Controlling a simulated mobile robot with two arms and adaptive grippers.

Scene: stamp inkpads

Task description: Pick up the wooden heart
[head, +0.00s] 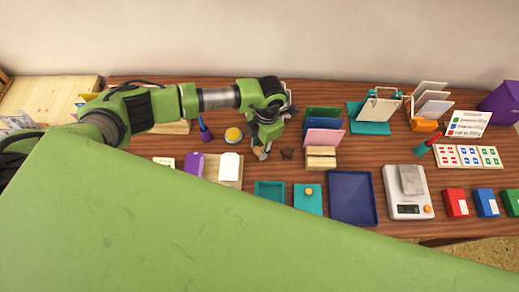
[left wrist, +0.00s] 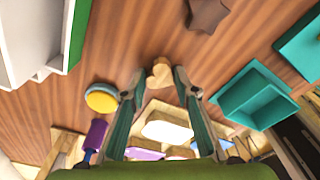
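The wooden heart (left wrist: 160,73) is a small light-wood piece on the brown table. In the left wrist view it lies at the tips of my left gripper (left wrist: 160,82), between the two fingers, with a narrow gap on each side. In the head view the heart (head: 261,154) shows just below the fingertips of the left gripper (head: 265,146), which points down and partly covers it. The left gripper is open. My right gripper is in neither view.
A dark brown star-like piece (head: 287,153) lies right of the heart. A yellow round tin (head: 233,135) stands to the left. A teal tray (head: 269,193) and navy tray (head: 352,198) lie in front, and a card holder (head: 321,158) stands to the right.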

